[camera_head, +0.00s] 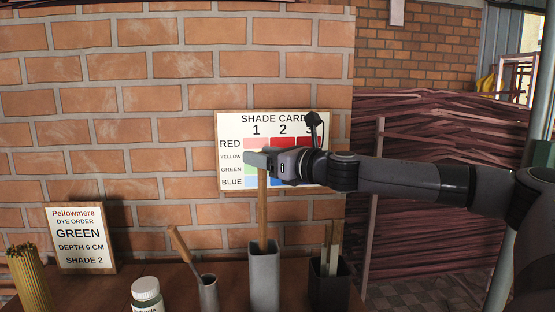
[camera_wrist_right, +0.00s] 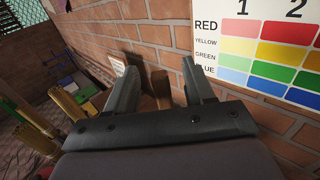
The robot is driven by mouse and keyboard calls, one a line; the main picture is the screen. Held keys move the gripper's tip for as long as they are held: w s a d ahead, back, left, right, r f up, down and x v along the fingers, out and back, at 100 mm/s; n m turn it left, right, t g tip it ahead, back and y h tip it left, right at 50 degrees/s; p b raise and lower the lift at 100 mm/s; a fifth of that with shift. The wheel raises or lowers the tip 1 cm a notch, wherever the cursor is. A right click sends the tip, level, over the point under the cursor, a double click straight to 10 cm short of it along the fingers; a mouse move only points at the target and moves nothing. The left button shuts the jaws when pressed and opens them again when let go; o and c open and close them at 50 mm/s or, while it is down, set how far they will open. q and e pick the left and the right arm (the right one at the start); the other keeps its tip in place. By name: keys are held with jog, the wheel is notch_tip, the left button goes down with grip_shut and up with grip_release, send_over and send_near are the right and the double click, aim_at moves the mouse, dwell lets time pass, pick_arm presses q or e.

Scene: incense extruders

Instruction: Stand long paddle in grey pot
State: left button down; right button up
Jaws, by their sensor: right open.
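The long wooden paddle (camera_head: 263,210) stands nearly upright in the tall grey pot (camera_head: 264,280). Its lower end is hidden inside the pot. My right gripper (camera_head: 255,159) is at the paddle's upper end, high above the pot, and hides its top. In the right wrist view a wooden piece, which looks like the paddle (camera_wrist_right: 161,88), shows between the two spread fingers of the right gripper (camera_wrist_right: 159,68), with a gap to each side. The right gripper is open. My left gripper is in neither view.
A small grey pot (camera_head: 209,294) with a leaning wooden handle (camera_head: 183,244) stands left of the tall pot. A dark pot (camera_head: 330,290) with sticks stands right. A white jar (camera_head: 146,294), a stick bundle (camera_head: 30,280) and an order sign (camera_head: 83,238) stand further left. A shade card (camera_head: 229,130) is behind.

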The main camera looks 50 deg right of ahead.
jog(key=shift+s+r, duration=0.1)
jog(key=shift+s, duration=0.05)
pick_arm(q)
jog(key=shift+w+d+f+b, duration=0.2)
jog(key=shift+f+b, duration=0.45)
jog(key=shift+b, duration=0.4)
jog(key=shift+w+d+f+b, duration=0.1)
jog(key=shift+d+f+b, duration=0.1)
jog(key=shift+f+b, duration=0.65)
pick_arm(e)
jog(key=s, duration=0.6)
jog(key=shift+s+d, duration=0.3)
jog(key=shift+s, duration=0.05)
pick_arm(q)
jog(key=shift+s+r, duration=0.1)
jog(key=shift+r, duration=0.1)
